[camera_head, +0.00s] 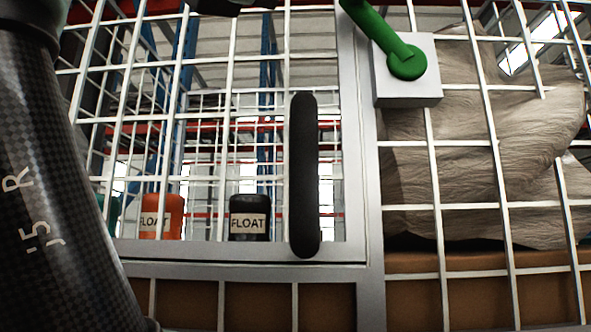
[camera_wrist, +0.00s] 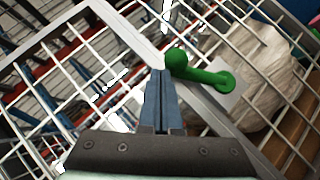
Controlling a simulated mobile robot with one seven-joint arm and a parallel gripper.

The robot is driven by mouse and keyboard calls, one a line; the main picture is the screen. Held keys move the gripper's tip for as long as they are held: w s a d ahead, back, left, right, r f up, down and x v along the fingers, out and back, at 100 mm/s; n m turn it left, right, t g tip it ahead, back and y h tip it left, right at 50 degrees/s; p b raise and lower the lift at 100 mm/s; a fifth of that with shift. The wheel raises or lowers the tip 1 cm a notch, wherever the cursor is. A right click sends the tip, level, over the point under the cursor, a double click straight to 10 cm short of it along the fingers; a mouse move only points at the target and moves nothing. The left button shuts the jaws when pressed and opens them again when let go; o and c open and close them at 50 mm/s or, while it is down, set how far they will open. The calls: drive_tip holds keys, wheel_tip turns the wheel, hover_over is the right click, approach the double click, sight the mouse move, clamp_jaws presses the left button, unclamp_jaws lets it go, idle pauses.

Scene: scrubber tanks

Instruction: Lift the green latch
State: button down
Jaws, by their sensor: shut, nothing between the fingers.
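The green latch (camera_head: 384,38) is a bar on a pale square block (camera_head: 408,88) fixed to the cage frame. Its round pivot end sits on the block, and the bar slants up and left out of the head view. In the wrist view the green latch (camera_wrist: 205,76) shows whole, with a round knob at its left end. My gripper (camera_wrist: 161,74) is shut and empty, its blue-grey fingertips just left of and below the knob. I cannot tell whether they touch it. In the head view the fingers are not visible.
A white wire cage door has a black upright handle (camera_head: 304,175). Behind it stand an orange FLOAT container (camera_head: 161,216) and a black FLOAT container (camera_head: 249,217). A pale wrapped bundle (camera_head: 480,150) lies behind the mesh at right. My arm fills the left edge.

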drive_tip(key=shift+s+d+r, duration=0.15)
drive_tip(key=shift+d+r, duration=0.6)
drive_tip(key=shift+s+d+r, duration=0.15)
drive_tip(key=shift+d+r, duration=0.6)
drive_tip(key=shift+d, duration=0.1)
drive_tip(key=shift+w, duration=0.1)
idle(1.0)
